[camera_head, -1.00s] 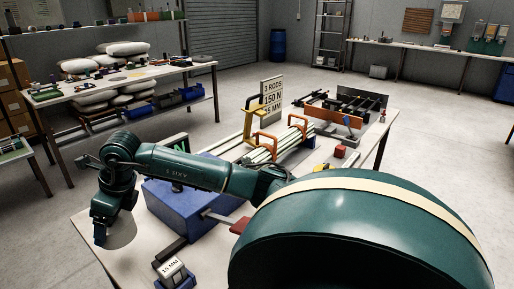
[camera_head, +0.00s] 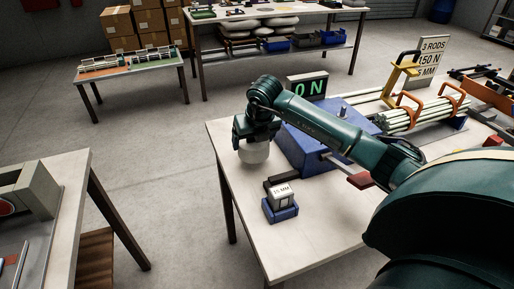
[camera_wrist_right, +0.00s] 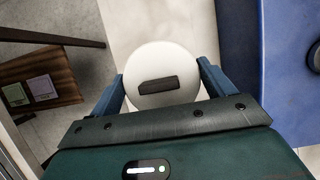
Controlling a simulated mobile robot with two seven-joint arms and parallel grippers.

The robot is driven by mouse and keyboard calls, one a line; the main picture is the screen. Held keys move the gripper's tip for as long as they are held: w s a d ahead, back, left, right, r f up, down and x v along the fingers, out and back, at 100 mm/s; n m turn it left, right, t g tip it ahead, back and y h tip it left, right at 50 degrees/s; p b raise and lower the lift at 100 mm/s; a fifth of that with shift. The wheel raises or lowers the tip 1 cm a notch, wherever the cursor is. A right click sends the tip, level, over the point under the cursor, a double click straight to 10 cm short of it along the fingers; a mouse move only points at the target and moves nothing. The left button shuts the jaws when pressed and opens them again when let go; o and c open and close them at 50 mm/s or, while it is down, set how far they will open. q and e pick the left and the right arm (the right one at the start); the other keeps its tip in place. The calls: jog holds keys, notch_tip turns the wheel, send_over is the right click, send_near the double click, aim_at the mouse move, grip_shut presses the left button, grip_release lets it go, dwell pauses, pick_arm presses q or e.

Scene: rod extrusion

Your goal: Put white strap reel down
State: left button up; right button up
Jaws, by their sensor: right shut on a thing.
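The white strap reel (camera_wrist_right: 160,60) is a round white piece with a dark bar on its face, seen between the two blue fingers of my right gripper (camera_wrist_right: 160,88) in the right wrist view. In the head view the right gripper (camera_head: 254,140) points down at the left part of the white table (camera_head: 338,228), with the white reel (camera_head: 254,153) under it. The gripper is shut on the reel. I cannot tell whether the reel touches the table top. My left gripper does not show.
A blue machine (camera_head: 310,150) with a green "0 N" display (camera_head: 308,88) stands just right of the gripper. A blue holder marked 15 MM (camera_head: 281,205) sits in front. White rods in an orange-handled rack (camera_head: 425,110) lie farther right. Bare table lies in front.

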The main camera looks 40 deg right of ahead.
aim_at(255, 144)
jog(key=shift+f, duration=2.1)
jog(key=o, duration=1.1)
jog(key=shift+c, duration=0.2)
jog(key=shift+r, duration=0.1)
jog(key=shift+r, duration=0.3)
jog(key=v, duration=1.1)
jog(key=shift+s+r, duration=0.2)
jog(key=shift+s, duration=0.1)
jog(key=shift+a, duration=0.1)
